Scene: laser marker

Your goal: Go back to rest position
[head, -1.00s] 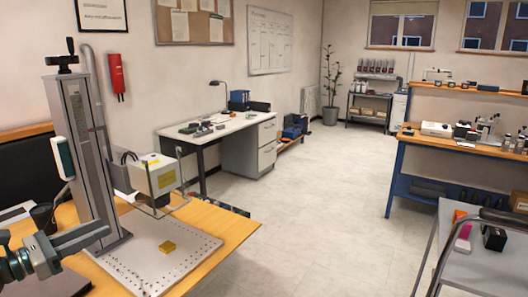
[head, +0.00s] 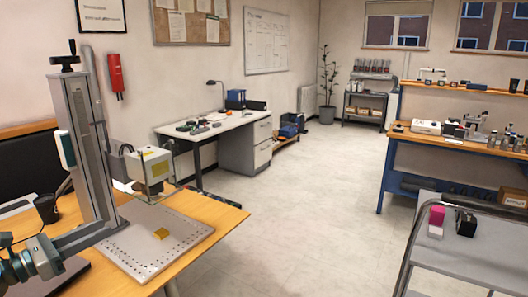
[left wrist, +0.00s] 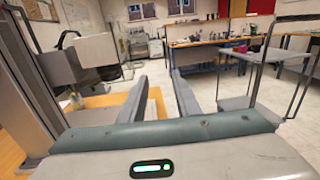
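The laser marker has a tall grey column (head: 88,150) and a pale box-shaped head (head: 150,167), at the left of the head view. My left gripper (head: 85,238) is low at the left, in front of the column's foot, and holds nothing that I can see. In the left wrist view its two grey fingers (left wrist: 158,80) stand apart with a gap between them, with the marker head (left wrist: 98,50) to their left. My right gripper is not in view.
A grey cart (head: 465,258) with a dark rail, a pink item (head: 437,216) and a black item (head: 466,223) stands at the right. The marker rests on a wooden table (head: 208,212). A white desk (head: 215,126) and a blue-framed workbench (head: 455,140) are farther back. Open floor (head: 305,200) lies between.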

